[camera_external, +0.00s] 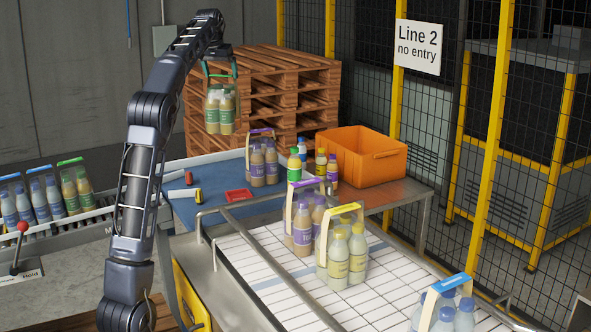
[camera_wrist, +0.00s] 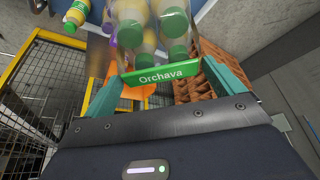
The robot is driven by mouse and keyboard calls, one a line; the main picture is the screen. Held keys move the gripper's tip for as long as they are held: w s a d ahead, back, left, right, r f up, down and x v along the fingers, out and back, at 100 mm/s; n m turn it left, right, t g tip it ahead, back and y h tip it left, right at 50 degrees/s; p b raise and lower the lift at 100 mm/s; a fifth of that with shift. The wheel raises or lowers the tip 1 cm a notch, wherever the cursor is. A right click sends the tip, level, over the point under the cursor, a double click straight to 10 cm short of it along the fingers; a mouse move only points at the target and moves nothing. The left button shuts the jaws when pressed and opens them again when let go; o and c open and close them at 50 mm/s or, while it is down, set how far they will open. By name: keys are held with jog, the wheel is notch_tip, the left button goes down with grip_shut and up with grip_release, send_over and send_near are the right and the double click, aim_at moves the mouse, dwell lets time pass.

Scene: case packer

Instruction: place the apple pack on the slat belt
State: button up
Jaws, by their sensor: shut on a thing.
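A pack of bottles with green caps and a green carry strip marked "Orchava" (camera_external: 220,108), which I take as the apple pack, hangs below my gripper (camera_external: 220,68). In the wrist view the strip (camera_wrist: 158,75) lies between the two teal fingers of my gripper (camera_wrist: 165,88), which are shut on it. The pack is in the air, in front of the pallet stack and apart from any surface. The slat belt (camera_external: 268,262), with white slats, runs across the lower right. Packs with purple (camera_external: 305,222), yellow (camera_external: 345,255) and blue (camera_external: 445,312) handles stand on it.
A roller conveyor at left carries blue and green packs (camera_external: 75,187). Metal rails (camera_external: 262,263) edge the belt.

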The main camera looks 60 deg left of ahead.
jog(key=w+d+r+m+h, duration=0.1)
jog(key=w+d+r+m, duration=0.15)
jog(key=d, duration=0.55)
jog(key=w+d+r+m+t+h, duration=0.15)
jog(key=w+d, duration=0.25)
jog(key=d, duration=0.5)
jog(key=w+d+r+m, duration=0.2)
jog(key=w+d, duration=0.2)
jog(key=d, duration=0.4)
jog(key=d+r+m+h, duration=0.15)
jog(key=d+m, duration=0.25)
jog(key=d, duration=1.3)
jog(key=d+r+m+h, duration=0.15)
jog(key=d+m, duration=0.25)
jog(key=d, duration=1.2)
jog(key=s+d+f+m+g+h, duration=0.15)
jog(key=d+f+m, duration=0.25)
jog(key=d, duration=0.7)
jog(key=s+d+f+m+g, duration=0.2)
jog(key=s+d+f+m, duration=0.15)
jog(key=d, duration=0.85)
jog(key=s+d+f+m+g+h, duration=0.1)
jog(key=s+d+f+m, duration=0.3)
jog(key=d, duration=0.7)
notch_tip(320, 180, down, 19)
jog(key=w+m, duration=0.1)
jog(key=w, duration=0.1)
jog(key=shift+a, duration=0.1)
jog(key=o, duration=1.7)
jog(key=shift+f, duration=0.1)
